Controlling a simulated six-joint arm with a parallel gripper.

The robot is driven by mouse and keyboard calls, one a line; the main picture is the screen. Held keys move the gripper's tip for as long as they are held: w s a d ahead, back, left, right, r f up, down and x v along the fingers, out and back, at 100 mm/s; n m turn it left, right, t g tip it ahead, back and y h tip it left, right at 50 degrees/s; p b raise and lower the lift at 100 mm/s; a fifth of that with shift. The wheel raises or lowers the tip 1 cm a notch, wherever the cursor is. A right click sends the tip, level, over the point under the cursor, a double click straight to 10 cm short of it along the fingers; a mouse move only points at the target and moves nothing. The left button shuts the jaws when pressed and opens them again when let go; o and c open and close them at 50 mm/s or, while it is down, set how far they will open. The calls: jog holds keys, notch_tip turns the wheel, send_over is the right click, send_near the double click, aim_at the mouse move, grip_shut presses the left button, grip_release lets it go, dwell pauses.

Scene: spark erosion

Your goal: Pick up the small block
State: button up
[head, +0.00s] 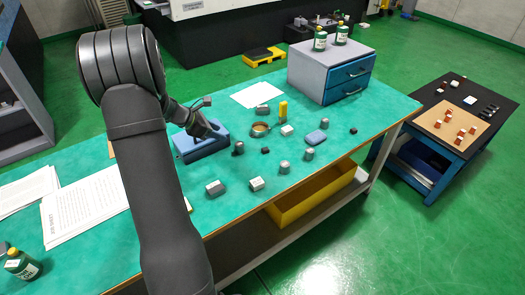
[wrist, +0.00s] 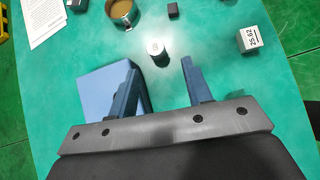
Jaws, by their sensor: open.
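Several block-like pieces lie on the green table (head: 330,165), and I cannot tell which is the small block. A small black block (head: 265,150) lies near the middle, and it shows in the wrist view (wrist: 173,10). Another dark one (head: 353,130) lies farther right. A grey block (head: 215,188) and a white-topped block (head: 256,183) lie near the front edge. A block marked 25.62 (wrist: 247,39) is at right in the wrist view. My gripper (wrist: 158,64) is open and empty, over or beside a blue box (head: 188,153); a grey cylinder (wrist: 156,47) appears just beyond its fingertips.
A round brass-coloured cup (head: 260,129), a yellow piece (head: 283,109) and several grey cylinders (head: 284,167) stand around the middle. A grey cabinet with blue drawers (head: 305,75) stands at the back right. Papers (head: 85,212) lie at left, a green bottle (head: 22,264) at front left.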

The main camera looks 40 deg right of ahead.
jog(key=s+d+m+g, duration=0.1)
jog(key=s+d, duration=0.2)
jog(key=d, duration=0.1)
send_near(264, 149)
jog(key=x, duration=0.2)
jog(key=shift+s+d+f, duration=0.1)
jog(key=shift+s+d, duration=0.05)
jog(key=shift+s, duration=0.2)
jog(key=shift+w+x, duration=0.15)
jog(key=shift+x, duration=1.25)
jog(key=shift+w+x, duration=0.1)
jog(key=shift+x, duration=1.35)
grip_shut()
jog(key=shift+r, duration=0.55)
notch_tip(264, 149, up, 3)
jog(key=shift+f, duration=0.1)
jog(key=s+d+r, duration=0.3)
jog(key=s+r, duration=0.4)
jog(key=s, duration=0.4)
jog(key=shift+d, duration=0.15)
